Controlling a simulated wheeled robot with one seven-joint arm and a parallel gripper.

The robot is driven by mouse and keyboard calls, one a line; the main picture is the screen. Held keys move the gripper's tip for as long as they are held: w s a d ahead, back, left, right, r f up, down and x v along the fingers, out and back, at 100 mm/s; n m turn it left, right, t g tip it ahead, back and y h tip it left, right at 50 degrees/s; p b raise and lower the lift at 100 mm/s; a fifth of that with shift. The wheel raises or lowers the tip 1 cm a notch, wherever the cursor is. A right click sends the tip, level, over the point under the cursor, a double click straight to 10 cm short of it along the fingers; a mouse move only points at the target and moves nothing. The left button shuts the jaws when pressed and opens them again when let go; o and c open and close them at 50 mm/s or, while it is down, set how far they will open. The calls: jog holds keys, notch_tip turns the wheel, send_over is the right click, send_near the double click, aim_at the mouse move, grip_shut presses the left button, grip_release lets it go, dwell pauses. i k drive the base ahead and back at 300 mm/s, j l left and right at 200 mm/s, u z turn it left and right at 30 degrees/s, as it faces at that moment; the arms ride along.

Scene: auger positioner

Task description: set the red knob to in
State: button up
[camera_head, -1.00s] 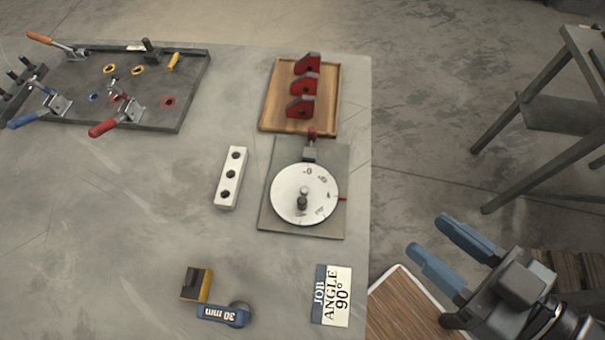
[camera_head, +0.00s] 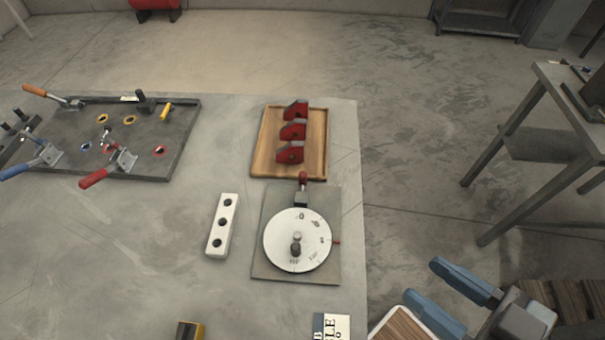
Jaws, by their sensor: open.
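The red knob (camera_head: 303,176) tops a small grey block at the far edge of the dial's square grey plate (camera_head: 266,268). The white dial (camera_head: 279,249) with number marks lies on that plate, with a dark post (camera_head: 296,246) standing at its middle. A small red pointer (camera_head: 337,242) sits at the dial's right side. I cannot tell from here whether the knob is in or out. My gripper (camera_head: 446,297), with blue fingers, is open and empty at the lower right, beyond the table's right edge and well apart from the knob.
A wooden tray (camera_head: 261,158) with red angled blocks stands just behind the knob. A white block with holes (camera_head: 221,226) lies left of the plate. A dark fixture plate with clamps (camera_head: 60,150) is at the far left. A job card (camera_head: 331,326) lies in front.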

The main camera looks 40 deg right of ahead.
aim_at(302, 175)
jog(key=l+z, duration=0.2)
jog(key=z, duration=0.25)
jog(key=l+z, duration=0.25)
jog(key=z, duration=0.2)
jog(key=l+z, duration=0.2)
jog(key=z, duration=0.25)
